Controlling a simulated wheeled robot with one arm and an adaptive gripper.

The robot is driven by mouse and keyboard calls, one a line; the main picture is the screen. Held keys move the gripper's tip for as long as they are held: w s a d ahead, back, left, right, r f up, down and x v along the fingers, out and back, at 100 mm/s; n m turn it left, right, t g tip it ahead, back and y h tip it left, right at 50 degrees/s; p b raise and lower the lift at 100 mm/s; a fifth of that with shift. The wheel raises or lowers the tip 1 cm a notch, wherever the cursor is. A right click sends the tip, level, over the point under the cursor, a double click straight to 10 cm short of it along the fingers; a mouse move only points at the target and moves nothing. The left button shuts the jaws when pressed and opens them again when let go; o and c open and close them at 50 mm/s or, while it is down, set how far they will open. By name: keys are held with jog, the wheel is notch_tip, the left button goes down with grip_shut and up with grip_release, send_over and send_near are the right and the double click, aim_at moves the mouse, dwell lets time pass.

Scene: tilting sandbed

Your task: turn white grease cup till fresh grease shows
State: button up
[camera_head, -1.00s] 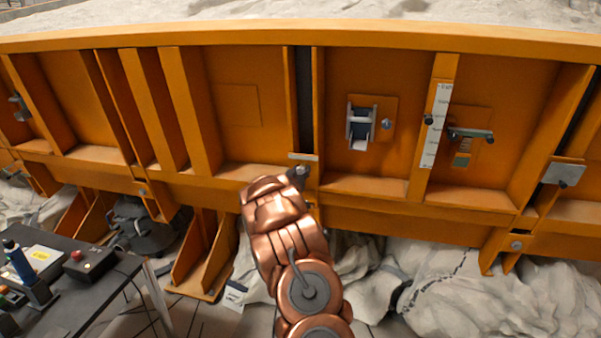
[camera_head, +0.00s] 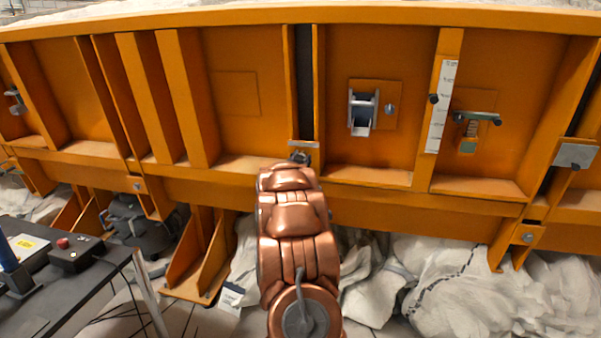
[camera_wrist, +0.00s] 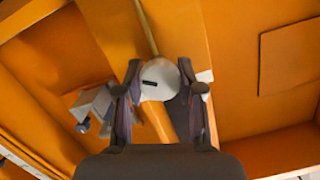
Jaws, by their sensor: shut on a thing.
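The white grease cup (camera_wrist: 158,82) shows in the wrist view as a round, pale cap with a short dark slot on its face. My gripper (camera_wrist: 158,88) is shut on it, one dark finger on each side of the cap. An orange strip shows between the fingers just below the cup; I cannot make out any grease. In the head view, my gripper (camera_head: 301,157) is at the lower end of the dark vertical slot in the orange wall (camera_head: 240,125). My copper arm hides most of the gripper there, and the cup cannot be made out.
A grey bracket (camera_wrist: 95,105) lies close to the left finger. Right of my gripper, the wall carries a grey roller fitting (camera_head: 363,112), a white scale strip (camera_head: 441,108) and a lever (camera_head: 478,118). A dark table (camera_head: 75,285) with a control box (camera_head: 76,254) stands lower left.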

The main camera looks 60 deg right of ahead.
jog(key=m+b, duration=0.2)
jog(key=b, duration=0.2)
jog(key=m+t+b, duration=0.1)
jog(key=m+b, duration=0.1)
jog(key=b, duration=0.2)
jog(key=shift+s+d+f, duration=0.1)
jog(key=shift+s+d, duration=0.05)
jog(key=shift+r+m+b, duration=0.2)
jog(key=shift+m+b, duration=0.1)
jog(key=shift+b, duration=0.1)
jog(key=o, duration=0.9)
jog(key=shift+s, duration=0.1)
jog(key=shift+o, duration=1.2)
jog(key=shift+f, duration=0.1)
